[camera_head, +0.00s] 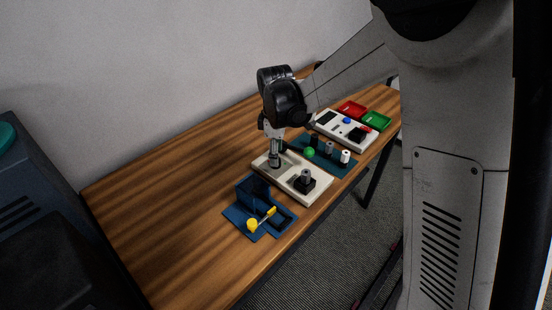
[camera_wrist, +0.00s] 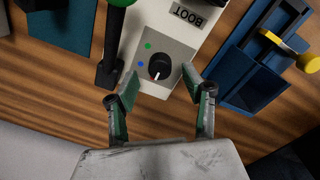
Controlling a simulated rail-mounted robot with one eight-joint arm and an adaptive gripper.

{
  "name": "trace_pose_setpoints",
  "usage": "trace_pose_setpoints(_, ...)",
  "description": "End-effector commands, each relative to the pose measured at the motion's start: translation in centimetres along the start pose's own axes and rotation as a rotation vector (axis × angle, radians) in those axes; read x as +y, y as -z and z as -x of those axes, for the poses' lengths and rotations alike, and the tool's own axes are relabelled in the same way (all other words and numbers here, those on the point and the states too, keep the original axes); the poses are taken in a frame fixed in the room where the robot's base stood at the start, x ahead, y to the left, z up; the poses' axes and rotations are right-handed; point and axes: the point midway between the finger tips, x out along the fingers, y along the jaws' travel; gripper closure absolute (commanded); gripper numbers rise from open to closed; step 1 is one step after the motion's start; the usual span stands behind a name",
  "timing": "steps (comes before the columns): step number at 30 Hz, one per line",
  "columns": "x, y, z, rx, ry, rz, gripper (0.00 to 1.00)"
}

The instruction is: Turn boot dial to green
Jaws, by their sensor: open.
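The boot dial (camera_wrist: 159,67) is a round black knob on a grey plate, on a pale panel (camera_wrist: 165,20) labelled BOOT. A green dot (camera_wrist: 148,46) and a blue dot (camera_wrist: 141,64) lie beside it. A small light pointer mark with a reddish spot shows at the knob's lower edge in the wrist view, away from the green dot. My gripper (camera_wrist: 160,83) is open, with one finger to each side of the dial; I cannot tell whether they touch it. In the head view my gripper (camera_head: 275,160) is over the pale panel (camera_head: 318,190), and hides the dial.
A black lever with a green knob (camera_wrist: 108,70) stands close to my left finger. A blue holder (camera_wrist: 250,85) with a yellow-handled tool lies to the right. Red (camera_head: 351,109) and green (camera_head: 377,121) trays stand at the far end. The wooden table (camera_head: 165,200) is clear at left.

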Motion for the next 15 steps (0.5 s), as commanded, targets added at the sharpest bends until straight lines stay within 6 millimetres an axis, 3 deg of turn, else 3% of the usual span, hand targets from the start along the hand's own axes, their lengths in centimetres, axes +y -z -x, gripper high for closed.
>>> trace_pose_setpoints(6, 0.0, 0.0, -2.4, 0.000, 0.000, 0.000, 0.55)
trace_pose_setpoints(15, 0.0, 0.0, -2.9, 0.000, 0.000, 0.000, 0.55)
